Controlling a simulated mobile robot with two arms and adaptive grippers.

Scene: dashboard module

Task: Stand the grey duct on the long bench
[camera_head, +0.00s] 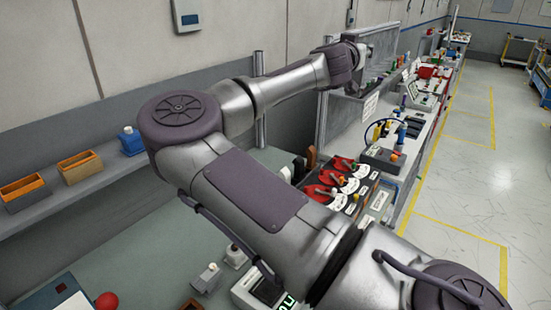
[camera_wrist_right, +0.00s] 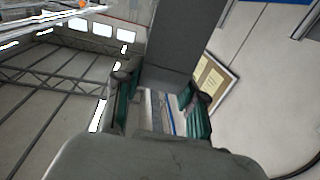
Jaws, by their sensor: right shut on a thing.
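The grey duct (camera_wrist_right: 187,38) shows in the right wrist view as a broad, plain grey piece reaching from the top edge to my fingers. My right gripper (camera_wrist_right: 160,108), with green finger pads, is shut on it. The duct's far end is cut off. In the head view my right arm crosses the middle, and its wrist is at the upper centre; the fingertips cannot be made out there. The long bench (camera_head: 436,128) runs away to the upper right, crowded with items. My left gripper is in neither view.
A panel with red and white parts (camera_head: 340,182) and a steering wheel (camera_head: 378,132) occupy the bench's near part. The floor aisle (camera_head: 470,180) at right is clear.

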